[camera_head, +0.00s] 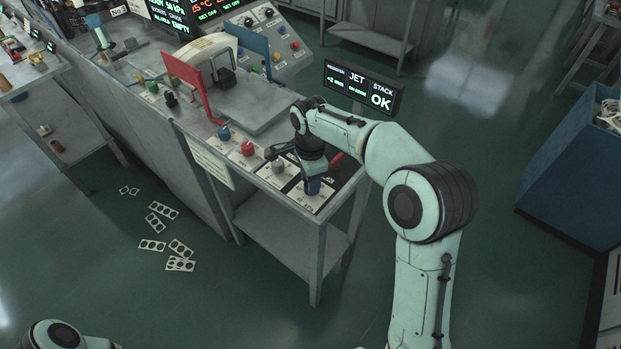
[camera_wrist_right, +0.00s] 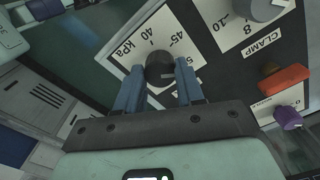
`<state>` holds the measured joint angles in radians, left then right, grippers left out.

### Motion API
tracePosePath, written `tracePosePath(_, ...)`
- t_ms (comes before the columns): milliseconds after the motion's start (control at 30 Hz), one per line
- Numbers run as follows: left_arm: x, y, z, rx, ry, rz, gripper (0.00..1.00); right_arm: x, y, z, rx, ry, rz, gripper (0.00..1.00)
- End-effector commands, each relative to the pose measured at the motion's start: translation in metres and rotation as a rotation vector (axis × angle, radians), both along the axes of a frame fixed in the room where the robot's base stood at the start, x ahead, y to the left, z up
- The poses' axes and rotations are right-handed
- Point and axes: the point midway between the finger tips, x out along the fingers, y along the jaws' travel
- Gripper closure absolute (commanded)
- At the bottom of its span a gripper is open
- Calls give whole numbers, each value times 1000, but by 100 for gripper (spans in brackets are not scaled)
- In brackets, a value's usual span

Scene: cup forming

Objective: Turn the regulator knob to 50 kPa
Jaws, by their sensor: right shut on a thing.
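The dark round regulator knob (camera_wrist_right: 160,68) sits on a white scale plate (camera_wrist_right: 141,38) marked kPa, with 40 and 45 legible in the wrist view. A pale mark shows on the knob's face. My right gripper (camera_wrist_right: 160,82) is shut on the knob, with one blue finger on each side of it. In the head view my right gripper (camera_head: 312,187) points down at the front corner of the bench, and its fingers and wrist hide the knob. My left gripper is not in view; only a pale part of mine shows at the lower left.
A grey clamp knob (camera_wrist_right: 264,8) is beside the regulator. A red knob (camera_head: 248,148) and a blue knob (camera_head: 223,133) sit along the bench edge. Punched strips (camera_head: 165,209) lie on the floor.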

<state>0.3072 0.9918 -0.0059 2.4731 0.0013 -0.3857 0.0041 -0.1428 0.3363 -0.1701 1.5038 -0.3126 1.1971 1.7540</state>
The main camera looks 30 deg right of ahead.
Motion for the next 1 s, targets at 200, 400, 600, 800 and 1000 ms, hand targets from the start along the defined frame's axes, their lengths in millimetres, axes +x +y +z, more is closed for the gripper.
tracePosePath(200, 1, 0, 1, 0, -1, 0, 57, 0, 1, -1, 2, 2, -123, 93)
tracePosePath(400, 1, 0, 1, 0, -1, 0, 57, 0, 1, -1, 2, 2, -185, 93)
tracePosePath(600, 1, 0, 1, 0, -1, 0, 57, 0, 1, -1, 1, 2, -208, 93)
tracePosePath(800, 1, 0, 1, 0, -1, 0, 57, 0, 1, -1, 1, 2, -209, 93)
tracePosePath(1000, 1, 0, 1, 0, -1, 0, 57, 0, 1, -1, 1, 2, -208, 46)
